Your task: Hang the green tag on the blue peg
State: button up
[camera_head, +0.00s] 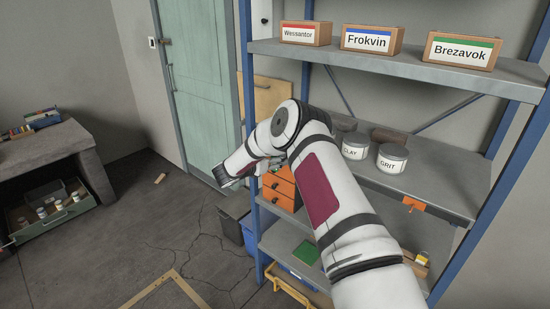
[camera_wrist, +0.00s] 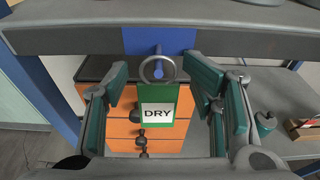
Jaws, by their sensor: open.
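In the wrist view, the green tag (camera_wrist: 159,105) has a white label reading DRY and a grey metal ring (camera_wrist: 158,69) at its top. The tag hangs upright below a blue plate (camera_wrist: 160,40) on the shelf edge. The blue peg (camera_wrist: 165,69) shows inside the ring, which appears to be around it. My gripper (camera_wrist: 160,108) is open, with its green-padded fingers to the left and right of the tag and gaps on both sides. In the head view my gripper (camera_head: 235,172) is at the left side of the rack; tag and peg are hidden there.
An orange drawer unit (camera_wrist: 125,128) with dark knobs stands behind the tag; it also shows in the head view (camera_head: 280,188). The blue-posted rack (camera_head: 510,68) holds labelled boxes and tins. Open floor (camera_head: 130,225) lies to the left.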

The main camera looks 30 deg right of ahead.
jog(key=v, duration=1.2)
jog(key=w+a+r+n+t+y, duration=0.35)
jog(key=r+n, duration=0.25)
jog(key=r, duration=0.2)
jog(key=w+a+r+n+t+y, duration=0.2)
jog(key=w+a+r+n+t, duration=0.3)
jog(key=r, duration=0.3)
jog(key=s+a+r+n+y, duration=0.8)
jog(key=a+r+n, duration=0.25)
jog(key=n, duration=0.55)
jog(key=s+a+r+n+g+y+b, duration=0.1)
jog(key=s+n+g, duration=0.1)
jog(key=s+n, duration=0.6)
jog(key=s+a+r+n+g+y, duration=0.15)
jog(key=s+n, duration=0.35)
jog(key=s, duration=0.5)
jog(key=s+d+f+n+g, duration=0.1)
jog(key=s+d+f+n, duration=0.1)
jog(key=s, duration=0.6)
jog(key=s+d+f+n+g+h, duration=0.1)
jog(key=s+d+f+n+g, duration=0.1)
jog(key=s, duration=0.5)
jog(key=s+d+f+n+g, duration=0.1)
jog(key=s+d+f+n, duration=0.1)
jog(key=s+n, duration=0.3)
jog(key=s+f, duration=0.1)
jog(key=s, duration=0.2)
jog(key=shift+s+d+f+n+g+b, duration=0.25)
jog(key=shift+s+d+n+g+b, duration=0.05)
jog(key=shift+d+n+g+b, duration=0.1)
